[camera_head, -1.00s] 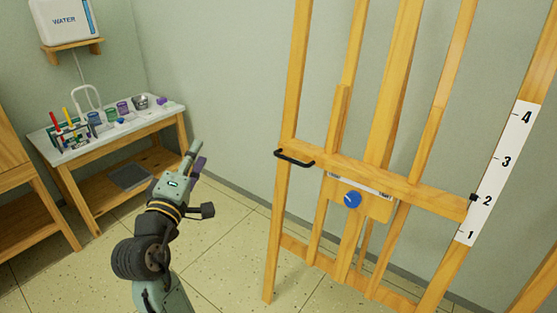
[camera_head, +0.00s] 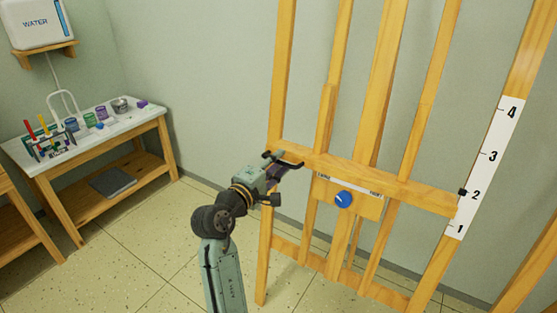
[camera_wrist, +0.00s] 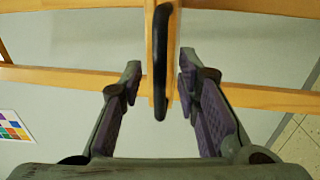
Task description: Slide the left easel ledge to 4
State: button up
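The easel ledge (camera_head: 390,182) is a wooden bar across the easel, with a black handle (camera_head: 284,160) at its left end. Its black pointer (camera_head: 462,192) stands at about 2 on the white number scale (camera_head: 486,165). A blue knob (camera_head: 343,199) is on the panel under the ledge. My gripper (camera_head: 284,167) is at the handle. In the wrist view, my gripper (camera_wrist: 158,80) is open, with its purple-padded fingers on either side of the black handle (camera_wrist: 160,70). Gaps show between the fingers and the handle.
A table (camera_head: 100,150) with jars, brushes and a rack stands at the left, below a water dispenser (camera_head: 35,23) on a wall shelf. The tiled floor between table and easel is clear. A wall is close behind the easel.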

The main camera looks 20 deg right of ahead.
jog(key=shift+w+d, duration=0.3)
jog(key=shift+d, duration=0.05)
grip_shut()
dwell(0.8)
